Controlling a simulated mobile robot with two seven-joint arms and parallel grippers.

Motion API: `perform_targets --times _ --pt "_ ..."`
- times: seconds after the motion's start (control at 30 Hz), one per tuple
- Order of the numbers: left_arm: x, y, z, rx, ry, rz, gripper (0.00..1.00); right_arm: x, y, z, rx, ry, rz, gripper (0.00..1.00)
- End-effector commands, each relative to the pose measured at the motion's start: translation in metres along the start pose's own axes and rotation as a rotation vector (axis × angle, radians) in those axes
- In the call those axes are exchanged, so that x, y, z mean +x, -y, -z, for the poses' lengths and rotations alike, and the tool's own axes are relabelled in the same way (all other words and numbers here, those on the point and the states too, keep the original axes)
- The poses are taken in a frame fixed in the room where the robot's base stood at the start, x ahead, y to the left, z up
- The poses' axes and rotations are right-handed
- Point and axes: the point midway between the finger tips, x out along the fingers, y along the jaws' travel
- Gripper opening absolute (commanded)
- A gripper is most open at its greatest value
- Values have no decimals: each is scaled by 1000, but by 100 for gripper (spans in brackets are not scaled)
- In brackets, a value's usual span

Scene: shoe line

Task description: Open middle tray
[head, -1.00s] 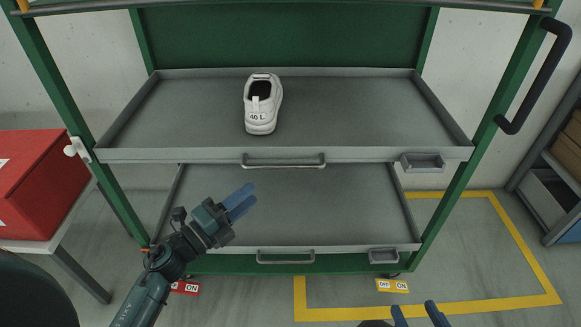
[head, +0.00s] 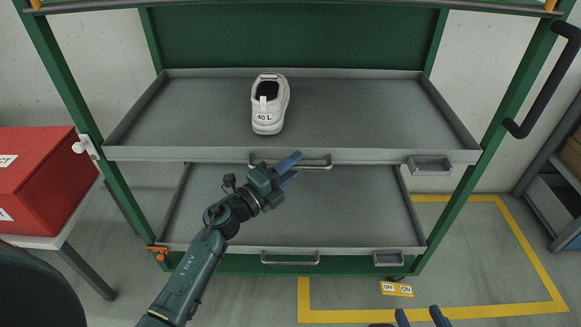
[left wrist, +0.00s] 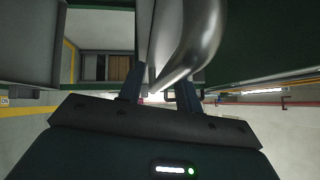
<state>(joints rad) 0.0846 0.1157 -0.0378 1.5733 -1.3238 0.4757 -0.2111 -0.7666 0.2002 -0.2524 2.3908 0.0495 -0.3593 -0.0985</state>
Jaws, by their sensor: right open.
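The middle tray (head: 190,112) is grey and holds a white shoe (head: 269,105) marked 40 L. Its metal bar handle (head: 318,166) is on the front edge. My left gripper (head: 291,168) is at the left part of this handle, fingers apart. In the left wrist view the shiny handle (left wrist: 205,40) runs down to between the spread fingers (left wrist: 160,95); whether they touch it I cannot tell. My right gripper (head: 422,316) is open and empty at the bottom edge, only its fingertips showing.
A lower grey tray (head: 350,215) with its own handle (head: 290,262) is below. A white latch (head: 86,147) and an orange latch (head: 158,252) sit on the left post. A red box (head: 35,180) stands left. Yellow-lined floor (head: 470,250) at right is clear.

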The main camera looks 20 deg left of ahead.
Motion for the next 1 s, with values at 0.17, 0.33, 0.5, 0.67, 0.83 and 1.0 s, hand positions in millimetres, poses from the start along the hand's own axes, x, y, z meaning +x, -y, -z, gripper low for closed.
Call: perform_targets --times 0.17,0.33,0.5,0.67,0.83,1.0 --pt "0 0 0 0 0 0 23 0 0 0 0 0 1 44" --pt "0 0 0 1 0 0 9 0 0 0 0 -1 1 44" --pt "0 0 0 1 0 0 0 1 0 1 0 -2 1 44" --pt "0 0 0 1 0 0 0 1 0 1 0 -2 1 44" --pt "-1 0 0 1 0 0 0 1 0 1 0 -2 1 44" --pt "-2 1 2 1 -1 -1 0 0 0 3 1 -3 1 44"
